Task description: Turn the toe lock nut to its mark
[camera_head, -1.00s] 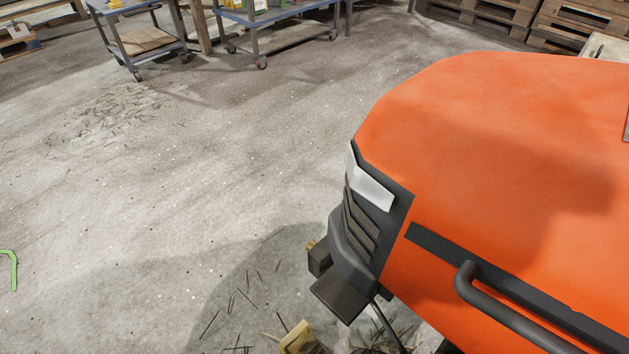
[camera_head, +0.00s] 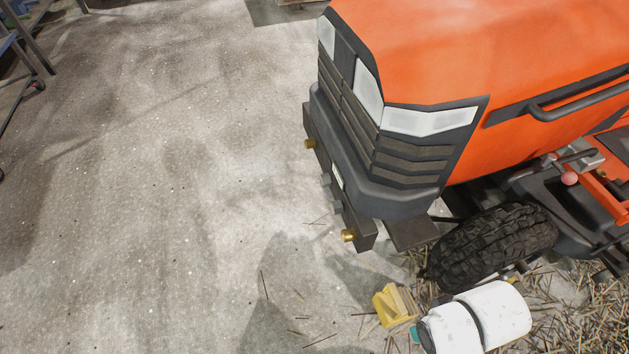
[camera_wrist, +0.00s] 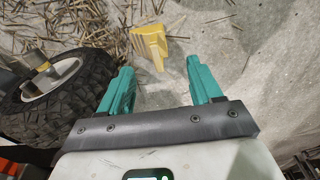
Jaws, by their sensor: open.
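The toe lock nut and its mark cannot be made out in either view. The orange tractor (camera_head: 450,50) fills the upper right of the head view, with its black front wheel (camera_head: 495,240) below the hood. The wheel also shows at the left of the wrist view (camera_wrist: 60,105), with a pale metal hub (camera_wrist: 52,80). My gripper (camera_wrist: 160,66) is open and empty, its two teal fingers apart over the floor to the right of the wheel. In the head view only a bit of teal shows beside my white arm, low in the picture.
A yellow wheel chock (camera_head: 395,305) lies on the floor in front of the wheel; it also shows beyond my fingers in the wrist view (camera_wrist: 149,45). Straw (camera_head: 575,310) is strewn around the wheel. The floor left of the tractor (camera_head: 150,200) is clear.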

